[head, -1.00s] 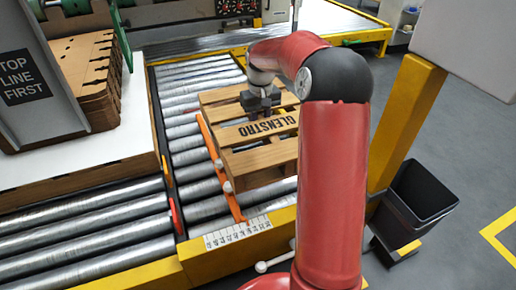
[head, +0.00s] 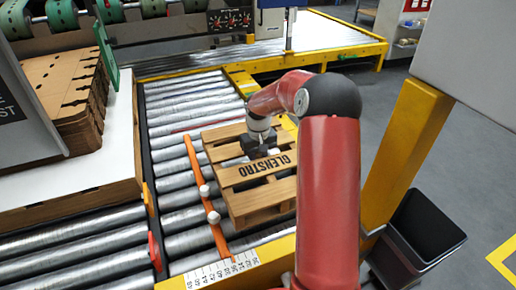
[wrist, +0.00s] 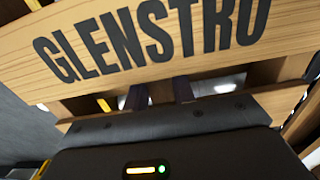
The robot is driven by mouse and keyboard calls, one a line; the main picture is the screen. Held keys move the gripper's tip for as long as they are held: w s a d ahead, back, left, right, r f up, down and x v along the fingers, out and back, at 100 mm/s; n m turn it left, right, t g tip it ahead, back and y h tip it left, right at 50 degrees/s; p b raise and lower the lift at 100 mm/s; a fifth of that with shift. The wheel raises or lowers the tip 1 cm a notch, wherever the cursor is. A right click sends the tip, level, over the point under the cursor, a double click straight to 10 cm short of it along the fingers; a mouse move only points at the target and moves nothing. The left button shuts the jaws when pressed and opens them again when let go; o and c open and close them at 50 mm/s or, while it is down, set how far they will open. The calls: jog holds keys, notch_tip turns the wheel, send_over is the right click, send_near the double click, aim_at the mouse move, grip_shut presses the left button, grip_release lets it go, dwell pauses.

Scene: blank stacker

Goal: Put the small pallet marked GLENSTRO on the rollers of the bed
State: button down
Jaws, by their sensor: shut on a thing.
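The small wooden pallet marked GLENSTRO (head: 262,170) lies level over the right part of the roller bed (head: 180,186), beside the orange rail. Whether it touches the rollers or hangs just above them I cannot tell. My gripper (head: 258,150) comes down on the pallet at its middle, by the lettered board, and is shut on it. In the wrist view the lettered board (wrist: 165,45) fills the top, and the dark fingers (wrist: 160,92) reach in at its edge. The fingertips are hidden by the wood.
An orange rail (head: 206,195) with white knobs runs along the pallet's left side. A scale plate (head: 222,270) sits on the yellow front edge. Stacked cardboard blanks (head: 68,100) stand on the left. A dark bin (head: 425,232) stands on the floor at right.

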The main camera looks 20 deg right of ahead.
jog(key=shift+w+f+b, duration=0.1)
jog(key=shift+f+b, duration=0.3)
jog(key=shift+f, duration=3.5)
jog(key=c, duration=1.6)
grip_release()
jog(key=shift+f, duration=0.25)
jog(key=o, duration=0.4)
jog(key=shift+r, duration=0.1)
jog(key=shift+o, duration=0.2)
